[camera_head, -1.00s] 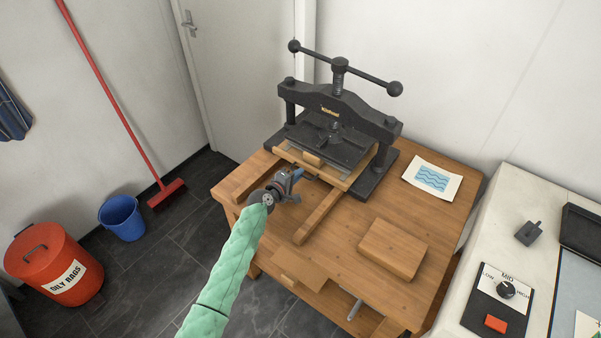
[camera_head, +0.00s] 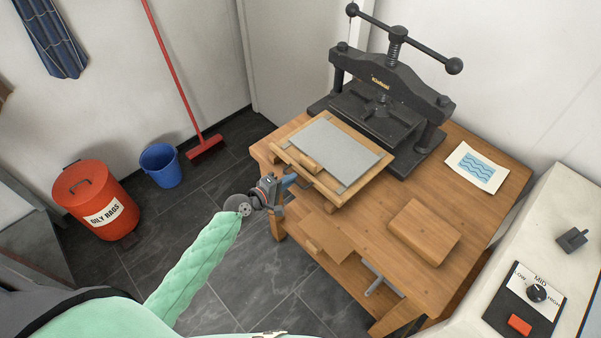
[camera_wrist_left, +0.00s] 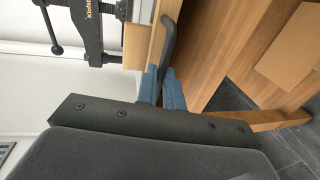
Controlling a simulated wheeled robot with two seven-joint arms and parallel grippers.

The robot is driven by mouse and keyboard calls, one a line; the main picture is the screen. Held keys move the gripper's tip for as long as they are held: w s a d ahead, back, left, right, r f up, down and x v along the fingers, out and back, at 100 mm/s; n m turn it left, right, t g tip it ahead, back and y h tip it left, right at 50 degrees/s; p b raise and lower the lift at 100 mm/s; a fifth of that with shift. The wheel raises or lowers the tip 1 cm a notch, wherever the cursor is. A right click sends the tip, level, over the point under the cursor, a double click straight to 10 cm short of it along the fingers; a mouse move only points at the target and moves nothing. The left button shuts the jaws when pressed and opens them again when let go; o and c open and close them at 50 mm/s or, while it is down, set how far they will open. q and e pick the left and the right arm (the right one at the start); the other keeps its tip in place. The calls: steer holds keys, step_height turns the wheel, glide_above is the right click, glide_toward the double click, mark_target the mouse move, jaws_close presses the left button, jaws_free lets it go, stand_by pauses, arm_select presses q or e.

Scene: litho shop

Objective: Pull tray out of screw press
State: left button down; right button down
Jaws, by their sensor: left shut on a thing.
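The wooden tray (camera_head: 331,187) carries a flat grey slab (camera_head: 338,148) and lies in front of the black screw press (camera_head: 388,103), its back edge close to the press bed. My left gripper (camera_head: 289,181) is at the tray's front edge, low and to the left. In the left wrist view, its blue fingers (camera_wrist_left: 161,88) are shut on a curved dark grey handle (camera_wrist_left: 168,42) beside the tray's wooden edge (camera_wrist_left: 136,46). The press also shows there (camera_wrist_left: 92,24). My right gripper is not in view.
The wooden bench (camera_head: 372,228) holds a wooden block (camera_head: 424,232) and a blue print (camera_head: 477,166) on the right. A blue bucket (camera_head: 161,165), an orange-red bin (camera_head: 95,197) and a red broom (camera_head: 175,85) stand left. The floor before the bench is clear.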

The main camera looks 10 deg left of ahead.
arm_select(q)
steer(key=shift+v, duration=0.8)
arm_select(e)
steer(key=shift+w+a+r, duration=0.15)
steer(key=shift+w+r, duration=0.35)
arm_select(q)
steer(key=shift+f, duration=0.2)
steer(key=c, duration=1.5)
jaws_free()
steer(key=shift+c, duration=0.2)
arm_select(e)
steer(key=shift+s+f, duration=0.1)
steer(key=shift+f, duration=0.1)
